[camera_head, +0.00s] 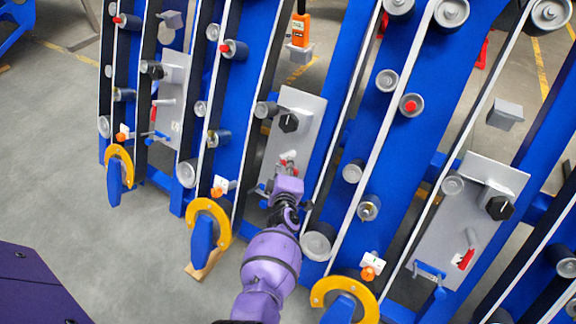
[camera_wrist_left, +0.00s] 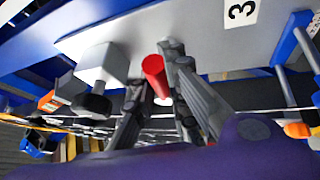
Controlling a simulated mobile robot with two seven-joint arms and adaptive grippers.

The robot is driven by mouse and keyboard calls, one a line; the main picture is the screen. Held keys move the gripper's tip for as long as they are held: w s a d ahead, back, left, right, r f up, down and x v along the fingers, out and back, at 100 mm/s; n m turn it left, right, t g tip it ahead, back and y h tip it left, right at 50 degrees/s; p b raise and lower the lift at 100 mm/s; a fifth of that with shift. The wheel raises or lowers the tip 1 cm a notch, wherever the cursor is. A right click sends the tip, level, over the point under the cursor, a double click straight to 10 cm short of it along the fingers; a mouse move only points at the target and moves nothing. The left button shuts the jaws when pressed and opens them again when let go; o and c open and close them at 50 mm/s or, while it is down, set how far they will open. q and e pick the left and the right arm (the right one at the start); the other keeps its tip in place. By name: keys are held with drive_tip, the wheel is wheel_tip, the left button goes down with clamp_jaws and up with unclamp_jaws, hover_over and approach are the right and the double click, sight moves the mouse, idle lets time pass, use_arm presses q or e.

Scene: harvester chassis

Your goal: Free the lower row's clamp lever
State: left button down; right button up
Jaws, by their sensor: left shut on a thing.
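The clamp lever with a red grip (camera_wrist_left: 153,72) sits on a light grey plate (camera_head: 307,112), which also shows in the left wrist view (camera_wrist_left: 200,30) with a "3" label. My left gripper (camera_head: 287,170) is at the lower part of this plate and covers most of the lever in the head view. In the left wrist view its two fingers (camera_wrist_left: 155,78) stand on either side of the red grip and are shut on it. The lever's base is partly hidden. My right gripper is not in view.
Similar plates with red-tipped levers stand to the left (camera_head: 170,95) and right (camera_head: 485,190). A black knob (camera_head: 289,122) sits above my gripper. Blue slanted beams, belts and rollers (camera_head: 318,244) surround it. Yellow ring guards (camera_head: 224,215) stand in front; grey floor lies open at left.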

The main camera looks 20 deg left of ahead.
use_arm(q)
drive_tip(key=shift+w+r+n, duration=0.1)
drive_tip(key=shift+n, duration=0.2)
drive_tip(key=c, duration=1.7)
unclamp_jaws()
drive_tip(key=v, duration=1.2)
drive_tip(key=shift+d+r, duration=0.1)
drive_tip(key=shift+r, duration=0.05)
